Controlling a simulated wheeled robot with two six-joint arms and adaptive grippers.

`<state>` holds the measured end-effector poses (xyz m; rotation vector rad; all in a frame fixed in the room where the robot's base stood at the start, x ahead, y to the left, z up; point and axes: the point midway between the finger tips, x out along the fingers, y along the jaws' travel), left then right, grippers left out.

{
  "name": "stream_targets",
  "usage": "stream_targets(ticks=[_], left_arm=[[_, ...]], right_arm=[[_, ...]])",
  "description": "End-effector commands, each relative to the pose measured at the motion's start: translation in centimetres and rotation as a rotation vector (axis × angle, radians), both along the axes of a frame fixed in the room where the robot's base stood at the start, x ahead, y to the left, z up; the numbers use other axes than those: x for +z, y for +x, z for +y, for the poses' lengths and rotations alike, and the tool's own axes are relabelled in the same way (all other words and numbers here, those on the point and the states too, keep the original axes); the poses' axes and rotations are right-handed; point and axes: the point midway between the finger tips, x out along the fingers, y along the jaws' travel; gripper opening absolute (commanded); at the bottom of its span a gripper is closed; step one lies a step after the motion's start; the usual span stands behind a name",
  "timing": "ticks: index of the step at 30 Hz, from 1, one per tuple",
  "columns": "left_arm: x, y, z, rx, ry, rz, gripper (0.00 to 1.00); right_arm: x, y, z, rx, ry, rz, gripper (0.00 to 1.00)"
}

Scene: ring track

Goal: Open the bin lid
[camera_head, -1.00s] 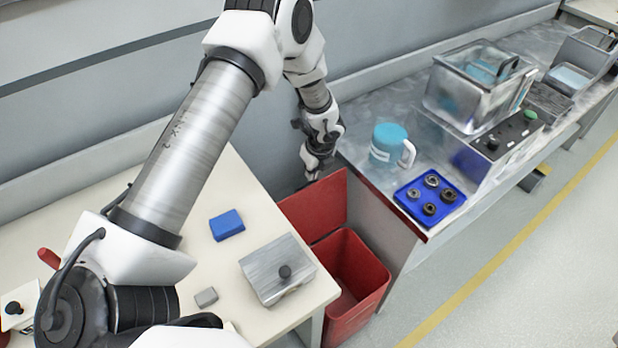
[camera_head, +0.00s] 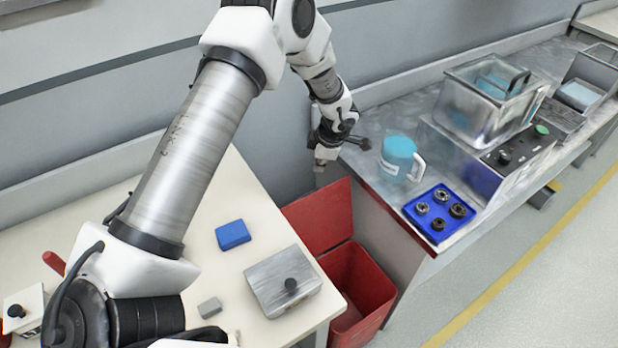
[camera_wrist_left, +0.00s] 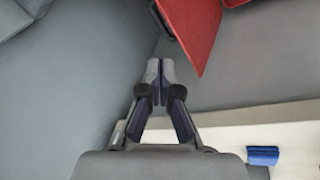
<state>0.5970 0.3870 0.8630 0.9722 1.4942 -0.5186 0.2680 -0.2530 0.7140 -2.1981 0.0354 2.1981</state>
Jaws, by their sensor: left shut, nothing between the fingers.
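A red bin (camera_head: 362,288) stands on the floor in the gap between the cream table and the metal counter. Its red lid (camera_head: 322,217) is raised at the back, tilted up, and the bin's opening shows. My left gripper (camera_head: 320,172) is above and behind the lid's upper edge, near the wall. In the left wrist view my left gripper (camera_wrist_left: 160,68) is shut and empty, with its fingertips together. The lid (camera_wrist_left: 191,28) is to the right of the fingertips there, apart from them in the picture. My right gripper is not in view.
The cream table (camera_head: 240,175) holds a blue block (camera_head: 233,234), a metal plate with a black knob (camera_head: 283,281) and a small grey block (camera_head: 210,307). The counter holds a blue mug (camera_head: 398,158) and a blue tray of rings (camera_head: 421,220).

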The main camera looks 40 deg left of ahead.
Motion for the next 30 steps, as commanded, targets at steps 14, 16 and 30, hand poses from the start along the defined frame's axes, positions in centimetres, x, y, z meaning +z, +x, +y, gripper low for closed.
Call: stream_targets(ticks=[14, 16, 30], left_arm=[[-5.5, 3.2, 6.6, -0.932, 0.079, 0.233, 0.00], [-5.6, 3.1, 6.7, -0.928, 0.076, 0.234, 0.00], [-12.9, 3.8, 8.8, -0.928, 0.076, 0.238, 0.00]], right_arm=[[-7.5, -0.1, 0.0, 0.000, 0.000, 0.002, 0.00], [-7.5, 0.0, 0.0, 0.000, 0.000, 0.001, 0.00], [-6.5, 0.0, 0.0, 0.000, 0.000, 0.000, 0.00]])
